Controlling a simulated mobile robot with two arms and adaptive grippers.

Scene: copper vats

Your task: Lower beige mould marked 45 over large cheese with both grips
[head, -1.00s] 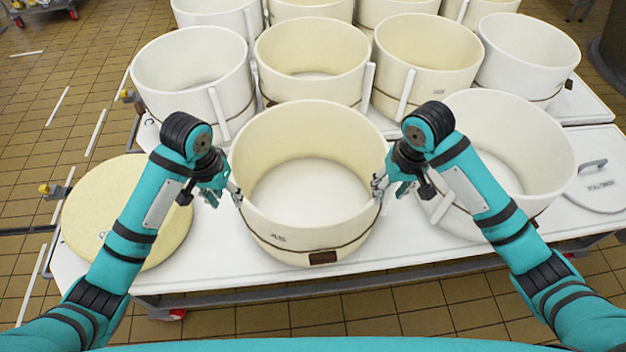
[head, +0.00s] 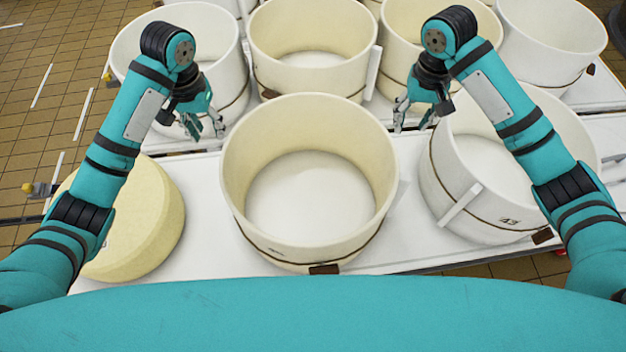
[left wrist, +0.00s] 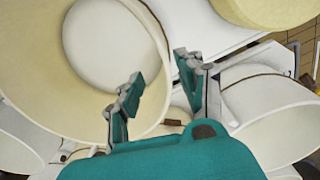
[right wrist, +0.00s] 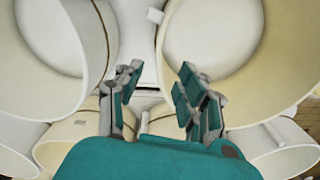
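The beige mould (head: 308,252) stands upright on the white table in the middle of the head view; its front mark is too faint to read now. Its inside is empty down to a white surface. The large pale-yellow cheese (head: 140,225) lies left of it, partly behind my left arm; its edge shows in the left wrist view (left wrist: 265,8). My left gripper (head: 205,126) is open and empty, left of the mould's rim and apart from it. My right gripper (head: 412,115) is open and empty, beyond the rim on the right. The mould also shows in the right wrist view (right wrist: 250,75).
A white mould marked 43 (head: 470,220) stands close on the right, partly behind my right arm. Several other moulds (head: 310,75) fill the back. Bare white table (head: 205,235) shows between cheese and mould. A tap-like fitting (head: 38,189) is at the left.

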